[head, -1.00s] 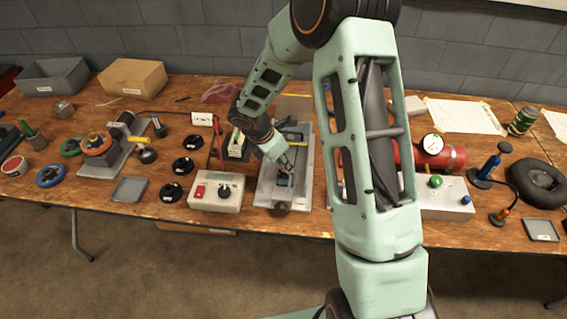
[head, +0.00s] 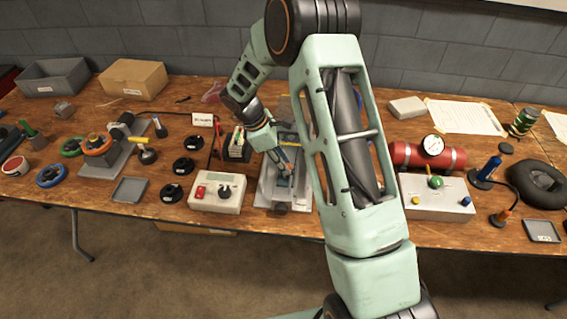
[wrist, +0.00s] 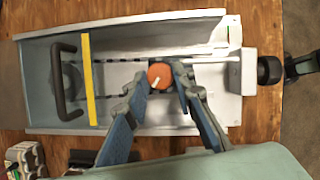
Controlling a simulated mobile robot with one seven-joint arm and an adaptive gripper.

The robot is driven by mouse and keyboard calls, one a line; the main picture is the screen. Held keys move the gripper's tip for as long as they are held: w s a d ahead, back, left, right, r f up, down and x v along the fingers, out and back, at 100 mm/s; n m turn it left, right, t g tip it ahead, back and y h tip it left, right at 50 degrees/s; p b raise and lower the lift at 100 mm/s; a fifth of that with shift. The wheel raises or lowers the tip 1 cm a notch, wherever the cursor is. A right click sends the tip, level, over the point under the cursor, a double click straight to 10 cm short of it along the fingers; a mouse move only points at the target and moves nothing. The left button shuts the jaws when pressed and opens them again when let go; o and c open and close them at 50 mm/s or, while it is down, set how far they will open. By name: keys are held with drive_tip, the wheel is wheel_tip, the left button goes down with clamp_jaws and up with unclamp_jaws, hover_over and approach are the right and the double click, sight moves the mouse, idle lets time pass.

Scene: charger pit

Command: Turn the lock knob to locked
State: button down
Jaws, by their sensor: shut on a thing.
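The lock knob (wrist: 159,74) is a round orange knob with a white pointer mark, on a grey metal charger housing (wrist: 40,110). Its mark points down and slightly left in the wrist view. My gripper (wrist: 160,80) has its blue-grey fingers on either side of the knob and is shut on it. In the head view, my gripper (head: 284,166) reaches down over the housing (head: 267,196), and the knob is hidden there. The housing has a dark handle (wrist: 60,82) and a yellow strip (wrist: 90,80). No lock label is readable.
A control box with a red switch (head: 217,191) stands left of the housing. A box with a green button (head: 437,195) and a red cylinder (head: 404,155) stand to the right. Black discs (head: 184,167) lie further left. A dark round knob (wrist: 270,70) projects from the housing's end.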

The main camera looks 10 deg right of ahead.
drive_tip(key=m, duration=0.2)
drive_tip(key=m+g, duration=0.1)
drive_tip(key=m+g+y, duration=0.1)
drive_tip(key=m, duration=0.1)
drive_tip(key=shift+w+f+m, duration=0.1)
drive_tip(key=shift+w+m, duration=0.15)
drive_tip(key=shift+m, duration=0.05)
drive_tip(key=m, duration=0.1)
drive_tip(key=m+g+y, duration=0.1)
drive_tip(key=m, duration=0.3)
drive_tip(key=shift+w+d+y+b, duration=0.15)
drive_tip(key=shift+d+y+b, duration=0.15)
drive_tip(key=shift+b, duration=0.1)
drive_tip(key=shift+m, duration=0.4)
drive_tip(key=c, duration=1.6)
unclamp_jaws()
drive_tip(key=shift+g, duration=0.3)
drive_tip(key=v, duration=1.2)
